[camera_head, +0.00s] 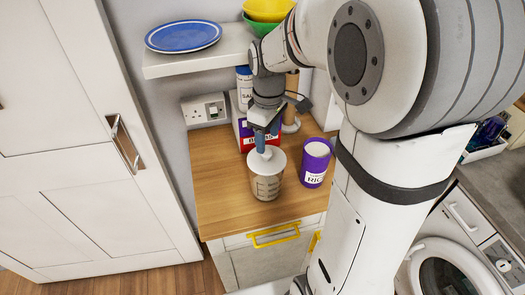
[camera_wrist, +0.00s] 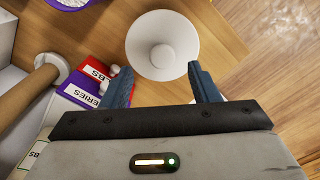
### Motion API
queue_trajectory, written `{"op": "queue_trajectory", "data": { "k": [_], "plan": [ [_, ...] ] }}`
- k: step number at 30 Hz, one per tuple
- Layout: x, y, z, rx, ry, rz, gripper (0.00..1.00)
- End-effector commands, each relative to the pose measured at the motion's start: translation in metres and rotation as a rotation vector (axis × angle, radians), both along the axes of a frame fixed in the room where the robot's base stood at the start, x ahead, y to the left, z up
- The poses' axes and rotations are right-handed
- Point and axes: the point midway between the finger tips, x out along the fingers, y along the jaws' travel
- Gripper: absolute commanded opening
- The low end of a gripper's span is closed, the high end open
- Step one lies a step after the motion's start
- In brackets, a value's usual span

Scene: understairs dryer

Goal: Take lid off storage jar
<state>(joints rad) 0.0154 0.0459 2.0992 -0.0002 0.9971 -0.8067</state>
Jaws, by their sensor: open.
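A grey storage jar with dark printed markings (camera_head: 267,186) stands upright on the wooden worktop. Its round white lid (camera_head: 266,160) is on top. In the wrist view the lid (camera_wrist: 170,28) is seen from above, with a raised knob (camera_wrist: 162,56) at its middle. My gripper (camera_head: 261,146) points down just above the lid. In the wrist view its two blue fingers (camera_wrist: 160,80) are apart, one on each side of the lid's near part, with nothing between them. Contact with the lid or knob cannot be told.
A purple jar labelled RICE (camera_head: 315,168) stands close to the right. Red and purple boxes (camera_wrist: 85,88) lie behind my gripper. A shelf (camera_head: 195,58) with a blue plate (camera_head: 183,36) hangs above at the left. The worktop's left front (camera_head: 222,205) is clear.

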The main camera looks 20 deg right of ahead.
Motion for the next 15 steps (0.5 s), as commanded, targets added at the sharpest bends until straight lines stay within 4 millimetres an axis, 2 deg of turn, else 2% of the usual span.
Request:
{"op": "queue_trajectory", "data": {
  "k": [9,15],
  "plan": [
    [-0.003,0.002,-0.043,0.000,0.003,-0.002,0.55],
    [-0.003,0.002,-0.051,0.000,-0.001,-0.003,0.55]
  ]
}}
